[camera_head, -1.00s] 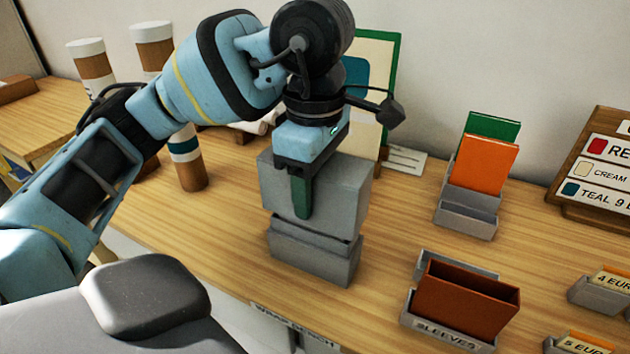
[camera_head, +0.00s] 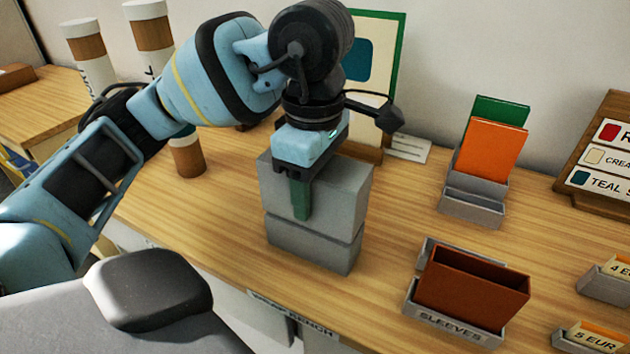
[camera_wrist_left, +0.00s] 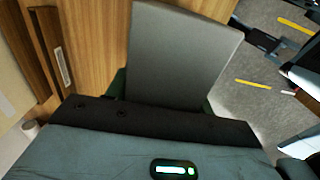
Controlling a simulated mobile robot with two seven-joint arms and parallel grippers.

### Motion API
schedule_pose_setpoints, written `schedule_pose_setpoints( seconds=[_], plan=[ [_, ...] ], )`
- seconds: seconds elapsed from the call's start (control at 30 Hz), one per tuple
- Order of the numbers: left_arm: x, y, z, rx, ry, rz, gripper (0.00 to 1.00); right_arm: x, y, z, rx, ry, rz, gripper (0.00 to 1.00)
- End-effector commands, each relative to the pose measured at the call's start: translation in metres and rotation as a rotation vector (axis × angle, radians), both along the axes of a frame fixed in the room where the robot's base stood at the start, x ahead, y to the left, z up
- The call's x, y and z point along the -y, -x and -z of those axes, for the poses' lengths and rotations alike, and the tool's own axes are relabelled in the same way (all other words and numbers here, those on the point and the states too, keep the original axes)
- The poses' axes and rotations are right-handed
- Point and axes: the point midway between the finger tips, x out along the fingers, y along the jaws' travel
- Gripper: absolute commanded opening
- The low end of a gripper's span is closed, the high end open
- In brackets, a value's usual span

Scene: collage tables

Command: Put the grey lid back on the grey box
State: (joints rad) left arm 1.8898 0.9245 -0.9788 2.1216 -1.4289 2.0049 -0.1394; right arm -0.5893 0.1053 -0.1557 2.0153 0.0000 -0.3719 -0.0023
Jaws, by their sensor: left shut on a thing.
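The grey lid (camera_head: 343,205), a tall block-like cover, is upright directly over the grey box (camera_head: 312,250) on the wooden table. Only a thin seam shows between them, and their sides nearly line up. I cannot tell whether the lid is fully seated. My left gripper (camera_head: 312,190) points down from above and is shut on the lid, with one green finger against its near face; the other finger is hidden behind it. In the left wrist view the lid (camera_wrist_left: 182,55) fills the space between the fingers. My right gripper is out of view.
A brown sleeve holder (camera_head: 470,295) stands to the right, with a grey holder of orange and green cards (camera_head: 490,150) behind it. A green-framed board (camera_head: 385,50) stands behind the box. Cup towers (camera_head: 150,40) stand at the back left. Bare table lies right of the box.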

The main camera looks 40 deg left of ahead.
Motion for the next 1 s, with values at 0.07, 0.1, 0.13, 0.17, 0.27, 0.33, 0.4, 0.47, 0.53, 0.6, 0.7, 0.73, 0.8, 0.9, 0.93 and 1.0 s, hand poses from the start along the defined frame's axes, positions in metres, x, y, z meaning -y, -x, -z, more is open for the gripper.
schedule_pose_setpoints(
  seconds=[0.07,0.1,0.13,0.17,0.27,0.33,0.4,0.47,0.53,0.6,0.7,0.73,0.8,0.9,0.93,1.0],
  plan=[
    [-0.0001,0.0000,0.0041,-0.001,0.000,0.000,0.30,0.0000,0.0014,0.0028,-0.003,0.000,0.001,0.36],
    [-0.0001,0.0000,0.0055,-0.001,0.000,0.000,0.30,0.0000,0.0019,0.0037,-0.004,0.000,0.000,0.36],
    [-0.0001,0.0000,0.0065,-0.001,0.000,0.000,0.30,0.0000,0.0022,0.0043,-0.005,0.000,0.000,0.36],
    [-0.0001,0.0000,0.0075,-0.001,0.000,0.000,0.30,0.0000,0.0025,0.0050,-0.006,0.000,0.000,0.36],
    [-0.0001,0.0000,0.0098,0.000,0.000,0.000,0.30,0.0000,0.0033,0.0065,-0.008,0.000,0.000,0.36],
    [-0.0001,0.0000,0.0102,0.000,0.000,0.000,0.30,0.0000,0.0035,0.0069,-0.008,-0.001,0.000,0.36],
    [-0.0001,0.0000,0.0099,0.001,0.000,-0.001,0.30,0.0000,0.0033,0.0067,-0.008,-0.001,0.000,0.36],
    [-0.0001,0.0000,0.0096,0.001,0.000,-0.001,0.30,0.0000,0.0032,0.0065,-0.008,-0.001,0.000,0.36],
    [-0.0001,0.0000,0.0095,0.001,0.000,-0.001,0.30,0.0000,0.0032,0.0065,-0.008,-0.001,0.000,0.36],
    [-0.0001,0.0000,0.0095,0.001,0.000,-0.001,0.30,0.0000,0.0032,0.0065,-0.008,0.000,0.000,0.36],
    [-0.0001,0.0000,0.0095,0.001,0.000,-0.001,0.62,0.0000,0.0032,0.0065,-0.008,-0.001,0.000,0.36],
    [-0.0001,0.0000,0.0095,0.001,0.000,-0.001,0.66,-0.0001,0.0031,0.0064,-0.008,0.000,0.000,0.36],
    [-0.0001,0.0000,0.0095,0.001,0.000,-0.001,0.75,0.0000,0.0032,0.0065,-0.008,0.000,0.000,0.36],
    [-0.0001,0.0000,0.0095,0.000,0.000,-0.001,0.78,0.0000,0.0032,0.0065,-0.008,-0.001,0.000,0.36],
    [-0.0001,0.0000,0.0095,0.000,0.000,-0.001,0.78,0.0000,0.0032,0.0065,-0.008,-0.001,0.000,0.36],
    [-0.0001,0.0000,0.0095,0.000,0.000,-0.001,0.78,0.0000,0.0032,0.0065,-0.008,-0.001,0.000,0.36]
  ],
)
